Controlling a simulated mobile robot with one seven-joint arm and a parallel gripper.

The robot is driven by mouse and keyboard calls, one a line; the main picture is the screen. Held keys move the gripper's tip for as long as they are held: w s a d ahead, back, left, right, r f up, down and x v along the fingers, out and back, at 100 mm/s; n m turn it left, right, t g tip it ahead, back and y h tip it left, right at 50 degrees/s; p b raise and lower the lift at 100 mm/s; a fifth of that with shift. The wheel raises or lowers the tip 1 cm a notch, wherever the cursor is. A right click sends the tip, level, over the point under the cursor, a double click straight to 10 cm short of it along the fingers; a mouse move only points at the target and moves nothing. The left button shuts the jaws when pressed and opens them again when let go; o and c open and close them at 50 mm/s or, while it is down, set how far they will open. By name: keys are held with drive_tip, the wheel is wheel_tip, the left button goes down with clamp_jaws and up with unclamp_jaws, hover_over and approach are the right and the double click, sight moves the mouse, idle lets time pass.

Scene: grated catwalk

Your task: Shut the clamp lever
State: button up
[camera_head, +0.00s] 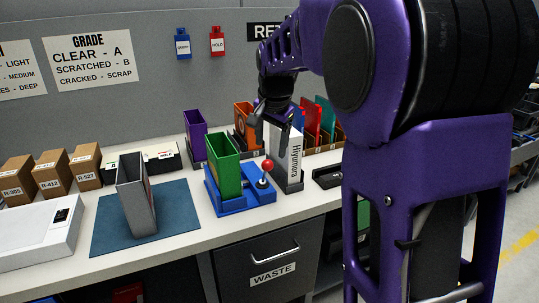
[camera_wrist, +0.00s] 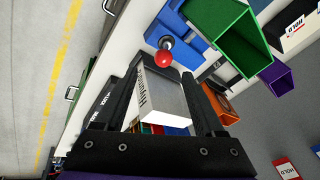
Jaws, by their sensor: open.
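The clamp lever (camera_head: 267,166) has a red ball knob on a short dark stem. It stands up from the right end of a blue fixture (camera_head: 238,205) that holds an open green box (camera_head: 224,160). The lever's red knob also shows in the wrist view (camera_wrist: 163,58), just beyond the fingertips. My gripper (camera_head: 277,128) is open, behind and above the lever, at a white box marked Hiyamura (camera_head: 290,162). In the wrist view the white box (camera_wrist: 165,95) shows between my two fingers (camera_wrist: 163,77); I cannot tell whether they touch it. Nothing shows my gripper touching the lever.
A grey open box (camera_head: 135,200) stands on a blue mat (camera_head: 105,225) to the left. Purple (camera_head: 194,133) and orange (camera_head: 243,117) boxes stand behind the fixture. Cardboard boxes (camera_head: 50,175) line the left back. A dark block (camera_head: 326,178) lies to the right. The counter's front strip is clear.

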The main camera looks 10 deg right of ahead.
drive_tip(key=p+v, duration=0.1)
drive_tip(key=v, duration=0.8)
drive_tip(key=shift+a, duration=0.1)
